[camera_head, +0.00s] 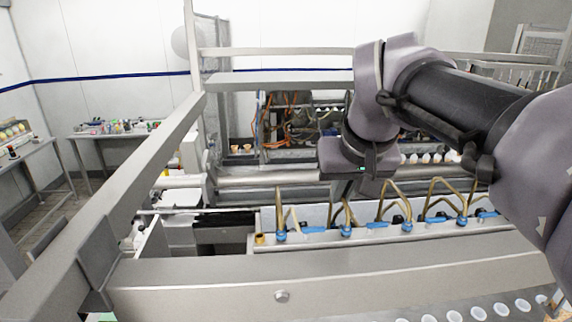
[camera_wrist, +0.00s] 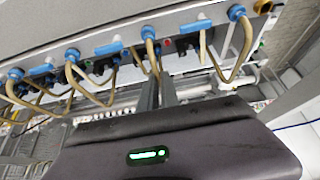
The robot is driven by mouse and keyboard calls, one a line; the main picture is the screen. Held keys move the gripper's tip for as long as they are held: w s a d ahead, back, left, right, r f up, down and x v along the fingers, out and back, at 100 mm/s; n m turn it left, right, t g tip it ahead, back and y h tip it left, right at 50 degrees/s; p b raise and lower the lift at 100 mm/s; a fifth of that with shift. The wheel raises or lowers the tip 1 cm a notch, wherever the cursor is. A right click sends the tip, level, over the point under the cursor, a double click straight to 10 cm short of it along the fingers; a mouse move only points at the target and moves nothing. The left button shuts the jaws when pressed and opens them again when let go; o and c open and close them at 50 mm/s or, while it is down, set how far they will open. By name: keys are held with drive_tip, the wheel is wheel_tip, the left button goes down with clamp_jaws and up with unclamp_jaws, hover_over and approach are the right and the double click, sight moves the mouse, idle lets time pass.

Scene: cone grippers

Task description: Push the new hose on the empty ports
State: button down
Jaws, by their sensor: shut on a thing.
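My gripper (camera_head: 350,188) is low over the row of hoses in the head view. In the wrist view its two narrow fingers (camera_wrist: 157,82) are close together at a tan hose (camera_wrist: 152,52) and appear shut on it. That hose rises to a blue fitting (camera_wrist: 148,31) on the pale manifold. In the head view this hose (camera_head: 341,212) is partly hidden by my gripper. Other tan hoses (camera_head: 396,190) loop between fittings to the right. A bare brass port (camera_head: 260,239) is at the manifold's left end, and also shows in the wrist view (camera_wrist: 262,6). The held hose's far end is unclear.
A wide metal beam (camera_head: 200,285) runs in front of the manifold. A slanted metal rail (camera_head: 150,170) stands at left. Blue levers (camera_head: 312,230) lie between the fittings. Behind are metal rails and a machine with orange cables (camera_head: 285,118).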

idle(0.3)
drive_tip(key=c, duration=1.2)
unclamp_jaws()
drive_tip(key=shift+r+p, duration=2.3)
drive_tip(key=shift+r, duration=0.2)
drive_tip(key=shift+f, duration=0.1)
